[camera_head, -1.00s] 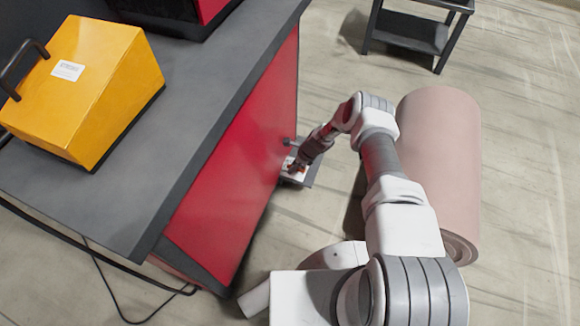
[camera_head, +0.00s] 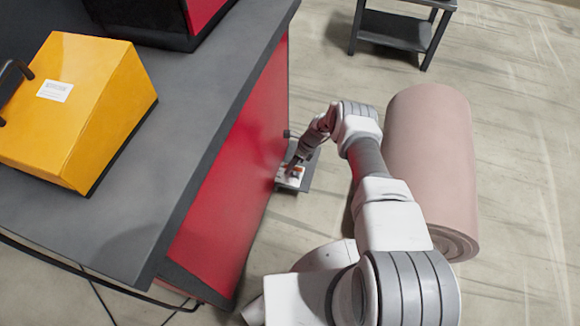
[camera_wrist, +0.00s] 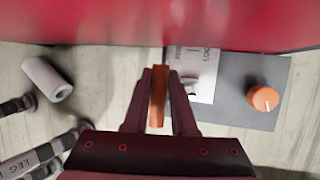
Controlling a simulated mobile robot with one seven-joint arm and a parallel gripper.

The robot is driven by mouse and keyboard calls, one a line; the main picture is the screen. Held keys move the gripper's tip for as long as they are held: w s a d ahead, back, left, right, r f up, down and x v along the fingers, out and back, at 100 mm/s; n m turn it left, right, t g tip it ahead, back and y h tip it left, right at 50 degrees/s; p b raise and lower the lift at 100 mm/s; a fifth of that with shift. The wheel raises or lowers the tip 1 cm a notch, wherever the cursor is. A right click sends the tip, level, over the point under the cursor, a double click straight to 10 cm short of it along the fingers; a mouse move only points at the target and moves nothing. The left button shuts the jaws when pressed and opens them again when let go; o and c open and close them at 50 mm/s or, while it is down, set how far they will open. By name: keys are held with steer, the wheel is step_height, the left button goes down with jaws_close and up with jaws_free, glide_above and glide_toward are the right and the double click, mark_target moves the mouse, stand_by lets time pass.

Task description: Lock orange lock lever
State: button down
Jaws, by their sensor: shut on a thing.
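The orange lock lever (camera_wrist: 158,95) stands between my gripper's fingers in the wrist view, seen as a narrow upright orange bar. My gripper (camera_wrist: 160,98) is shut on it, with one dark finger on each side. The lever sits at the left part of a small panel beside the red cabinet wall. A white label (camera_wrist: 206,62) with partly hidden lettering lies just right of the right finger. In the head view my gripper (camera_head: 294,166) reaches down to this panel, and the lever is too small there to make out clearly.
A grey plate (camera_wrist: 236,88) carries an orange round knob (camera_wrist: 264,98) to the right. The red cabinet wall (camera_head: 232,180) is close by. A pink roll (camera_head: 430,160) stands right of my arm. A yellow box (camera_head: 80,105) sits on the grey top (camera_head: 160,150).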

steer(key=c, duration=0.7)
jaws_free()
steer(key=shift+d+f, duration=0.2)
steer(key=shift+d, duration=0.2)
steer(key=shift+a, duration=0.1)
steer(key=shift+r, duration=0.1)
steer(key=p+v, duration=0.6)
steer(key=v, duration=1.1)
steer(key=shift+r, duration=0.2)
